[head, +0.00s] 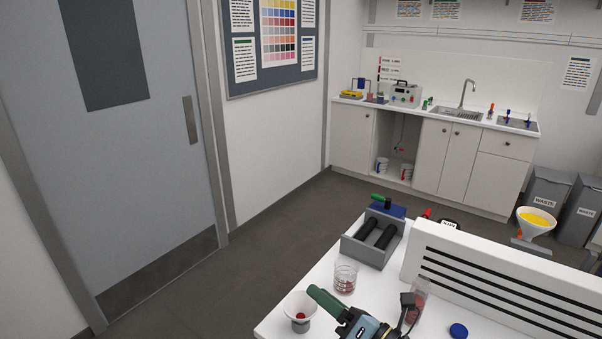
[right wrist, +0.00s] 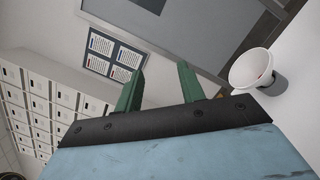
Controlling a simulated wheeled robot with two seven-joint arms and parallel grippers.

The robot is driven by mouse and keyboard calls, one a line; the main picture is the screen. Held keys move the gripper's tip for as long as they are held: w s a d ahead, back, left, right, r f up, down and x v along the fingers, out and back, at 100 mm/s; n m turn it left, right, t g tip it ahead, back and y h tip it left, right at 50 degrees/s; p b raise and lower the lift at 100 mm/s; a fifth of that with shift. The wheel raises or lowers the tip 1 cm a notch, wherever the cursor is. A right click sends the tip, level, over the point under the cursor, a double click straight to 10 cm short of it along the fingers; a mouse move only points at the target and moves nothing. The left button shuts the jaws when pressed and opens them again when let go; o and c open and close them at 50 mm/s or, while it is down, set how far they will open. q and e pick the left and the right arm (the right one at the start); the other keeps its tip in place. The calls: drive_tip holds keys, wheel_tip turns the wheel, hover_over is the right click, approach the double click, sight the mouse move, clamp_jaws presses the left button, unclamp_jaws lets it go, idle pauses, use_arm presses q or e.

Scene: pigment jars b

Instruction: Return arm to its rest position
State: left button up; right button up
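My right gripper (head: 322,296) shows at the bottom of the head view, above the white table (head: 318,268), pointing left. Its green fingers stand apart in the right wrist view (right wrist: 160,84), with nothing between them. A white funnel (head: 301,303) with something red inside sits in a grey holder just left of the gripper. The funnel also shows in the right wrist view (right wrist: 249,67), right of the fingers and apart from them. My left gripper is not in either view.
A clear beaker (head: 345,278) with red contents stands behind the gripper. Further back is a grey tray (head: 366,254) with black cylinders. A white slotted panel (head: 490,262) stands at right; a blue lid (head: 459,331) lies before it. The floor left of the table is clear.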

drive_tip(key=s+d+r+m+t+h, duration=0.1)
drive_tip(key=d+m+t+h, duration=0.5)
drive_tip(key=d+m+h, duration=1)
drive_tip(key=s+d+f+m+g, duration=0.3)
drive_tip(key=s+f+m+g, duration=0.15)
drive_tip(key=m, duration=0.55)
drive_tip(key=s+a+f+m+g+y, duration=0.1)
drive_tip(key=s+f+m+g, duration=0.35)
drive_tip(key=s, duration=0.45)
drive_tip(key=s+f+m+g+y, duration=0.1)
drive_tip(key=s+f+m+g, duration=0.2)
drive_tip(key=s+f+g, duration=0.5)
drive_tip(key=s+f+b, duration=0.3)
drive_tip(key=f, duration=1.2)
drive_tip(key=s+f+b, duration=0.3)
drive_tip(key=f, duration=1.2)
use_arm(q)
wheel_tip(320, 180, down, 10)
drive_tip(key=b, duration=0.4)
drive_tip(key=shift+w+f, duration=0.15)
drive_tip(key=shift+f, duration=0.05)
use_arm(e)
drive_tip(key=s+d+f+g, duration=0.1)
drive_tip(key=s+d+f, duration=0.1)
drive_tip(key=s+f, duration=1.3)
wheel_tip(320, 180, down, 3)
drive_tip(key=shift+d+r+n, duration=0.2)
drive_tip(key=shift+n, duration=0.25)
